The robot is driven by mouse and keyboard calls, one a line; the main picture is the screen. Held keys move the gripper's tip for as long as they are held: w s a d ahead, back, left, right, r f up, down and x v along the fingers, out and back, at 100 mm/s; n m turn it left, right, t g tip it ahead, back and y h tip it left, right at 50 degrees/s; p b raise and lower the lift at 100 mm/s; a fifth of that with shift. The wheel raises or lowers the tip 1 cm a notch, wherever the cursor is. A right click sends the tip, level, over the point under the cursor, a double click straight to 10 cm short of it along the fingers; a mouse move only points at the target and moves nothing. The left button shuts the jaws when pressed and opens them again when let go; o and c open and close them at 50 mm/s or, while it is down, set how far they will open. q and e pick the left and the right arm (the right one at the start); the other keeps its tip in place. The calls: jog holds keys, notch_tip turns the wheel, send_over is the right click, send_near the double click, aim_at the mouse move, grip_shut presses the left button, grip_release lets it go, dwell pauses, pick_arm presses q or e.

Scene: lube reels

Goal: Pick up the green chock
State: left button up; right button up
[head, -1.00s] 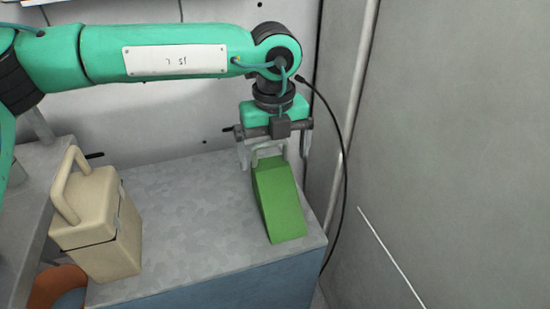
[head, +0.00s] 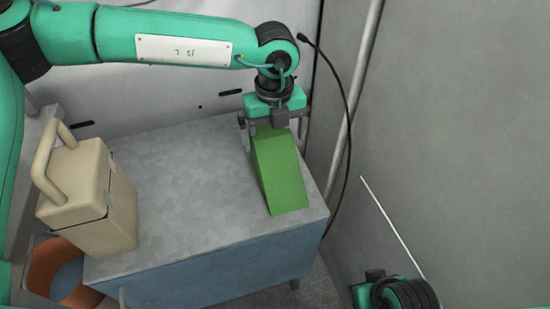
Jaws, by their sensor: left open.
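The green chock (head: 278,175) is a wedge standing on the grey top of a blue cabinet (head: 190,180), near its right edge. Its high end is at the back and its sloped face comes down toward the front. My left gripper (head: 272,138) points down over the chock's high end, with its fingers spread to either side of it. The gripper is open. The chock's handle is hidden behind the gripper, and I cannot tell whether the fingers touch the chock.
A beige case with a handle (head: 88,195) stands at the cabinet's left. An orange round container (head: 62,270) is below it. A grey wall (head: 460,130) and a hanging black cable (head: 345,110) are close on the right. The cabinet top's middle is clear.

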aim_at(275, 146)
pick_arm(q)
notch_tip(275, 146, down, 5)
jog(key=shift+s, duration=0.1)
jog(key=c, duration=1.5)
jog(key=shift+r, duration=0.1)
jog(key=shift+r, duration=0.15)
